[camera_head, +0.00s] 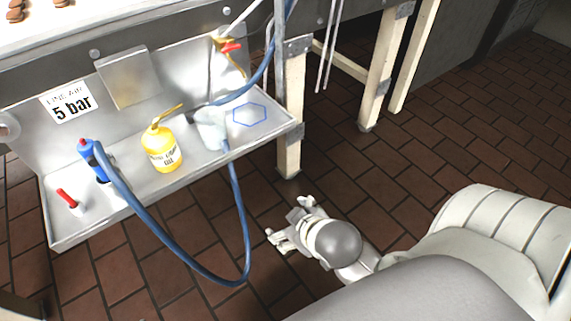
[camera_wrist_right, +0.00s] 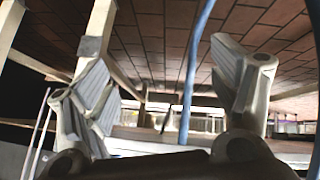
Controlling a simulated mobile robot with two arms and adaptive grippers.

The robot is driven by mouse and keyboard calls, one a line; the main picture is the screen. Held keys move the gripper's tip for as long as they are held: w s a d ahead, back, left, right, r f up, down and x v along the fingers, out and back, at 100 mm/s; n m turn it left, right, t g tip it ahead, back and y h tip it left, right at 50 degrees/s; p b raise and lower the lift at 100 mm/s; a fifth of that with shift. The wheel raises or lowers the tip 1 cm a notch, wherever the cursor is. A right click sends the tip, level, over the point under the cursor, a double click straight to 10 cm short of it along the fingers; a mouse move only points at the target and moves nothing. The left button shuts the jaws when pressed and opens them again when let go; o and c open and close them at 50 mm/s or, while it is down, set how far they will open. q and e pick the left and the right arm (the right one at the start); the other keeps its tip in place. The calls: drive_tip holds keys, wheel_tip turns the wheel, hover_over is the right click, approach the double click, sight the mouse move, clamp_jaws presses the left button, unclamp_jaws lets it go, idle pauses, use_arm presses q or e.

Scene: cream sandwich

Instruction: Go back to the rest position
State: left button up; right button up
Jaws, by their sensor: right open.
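My right gripper (camera_head: 288,222) is in the lower middle of the head view, beyond the front edge of the metal shelf and above the brick floor. Its fingers are spread apart with nothing between them. In the right wrist view the two grey fingers (camera_wrist_right: 160,95) stand wide apart, one at each side. A blue hose (camera_wrist_right: 190,75) runs across the gap between them in that view, farther off as far as I can tell. My left gripper does not show in either view.
The metal shelf (camera_head: 70,238) holds a blue-handled tool (camera_head: 92,158), a red-handled item (camera_head: 68,198), a yellow oil can (camera_head: 162,148) and a whitish container (camera_head: 211,130). The blue hose (camera_head: 243,240) loops below the shelf, near my right gripper. A wooden table leg (camera_head: 289,150) stands behind.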

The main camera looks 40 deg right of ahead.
drive_tip(key=shift+m+g+y, duration=0.3)
drive_tip(key=shift+g+y, duration=0.5)
drive_tip(key=shift+y, duration=0.1)
drive_tip(key=s+a, duration=0.1)
drive_tip(key=a, duration=0.1)
drive_tip(key=s+a+f, duration=0.1)
drive_tip(key=s+a, duration=0.1)
drive_tip(key=shift+f, duration=0.2)
